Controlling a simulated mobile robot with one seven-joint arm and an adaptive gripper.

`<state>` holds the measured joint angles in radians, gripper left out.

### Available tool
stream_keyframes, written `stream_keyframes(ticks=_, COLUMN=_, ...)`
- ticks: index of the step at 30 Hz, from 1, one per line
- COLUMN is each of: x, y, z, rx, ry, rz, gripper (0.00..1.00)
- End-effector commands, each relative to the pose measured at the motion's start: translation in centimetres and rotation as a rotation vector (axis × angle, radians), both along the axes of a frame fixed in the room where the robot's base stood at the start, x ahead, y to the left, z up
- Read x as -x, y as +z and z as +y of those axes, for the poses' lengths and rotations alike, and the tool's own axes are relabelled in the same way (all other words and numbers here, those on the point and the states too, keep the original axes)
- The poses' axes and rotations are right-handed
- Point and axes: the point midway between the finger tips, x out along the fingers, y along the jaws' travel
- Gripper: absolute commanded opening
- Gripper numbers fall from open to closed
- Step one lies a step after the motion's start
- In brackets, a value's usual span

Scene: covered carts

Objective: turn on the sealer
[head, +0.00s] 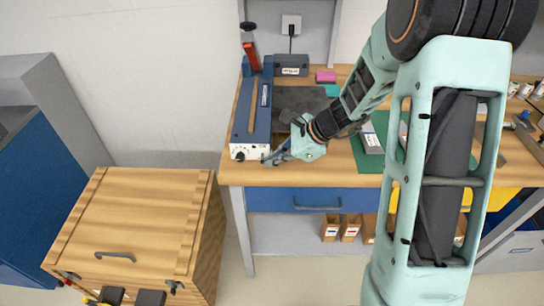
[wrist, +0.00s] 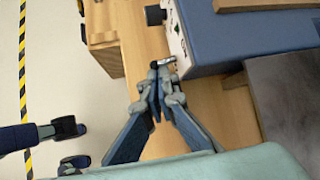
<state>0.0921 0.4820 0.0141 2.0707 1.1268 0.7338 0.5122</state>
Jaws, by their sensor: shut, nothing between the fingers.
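The sealer (head: 250,115) is a long blue machine with a black-and-red lever at its back, standing on the left end of the wooden workbench. Its white front panel (head: 250,151) faces the bench's front edge and has a dark knob (head: 240,156) at its left. My gripper (head: 268,160) is shut and empty, low at the right front corner of the sealer. In the wrist view the fingertips (wrist: 163,63) are close to the corner of the blue sealer body (wrist: 230,40). The black knob (wrist: 154,15) sticks out beyond them. I cannot tell whether the fingers touch the sealer.
A wooden chest (head: 130,230) stands left of the workbench (head: 340,176). A dark mat (head: 300,100) lies right of the sealer, and a green mat (head: 368,155) with a grey item is further right. A black power adapter (head: 291,66) sits behind. A blue drawer (head: 300,200) is below.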

Motion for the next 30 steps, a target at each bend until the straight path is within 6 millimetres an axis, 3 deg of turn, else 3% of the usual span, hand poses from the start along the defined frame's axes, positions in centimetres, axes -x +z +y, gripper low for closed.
stream_keyframes(ticks=17, x=0.01, y=0.73, z=0.06, rx=-0.004, ry=0.002, rz=0.107, gripper=0.00)
stream_keyframes(ticks=30, x=-0.07, y=1.10, z=0.06, rx=-0.009, ry=0.001, rz=0.286, gripper=0.00)
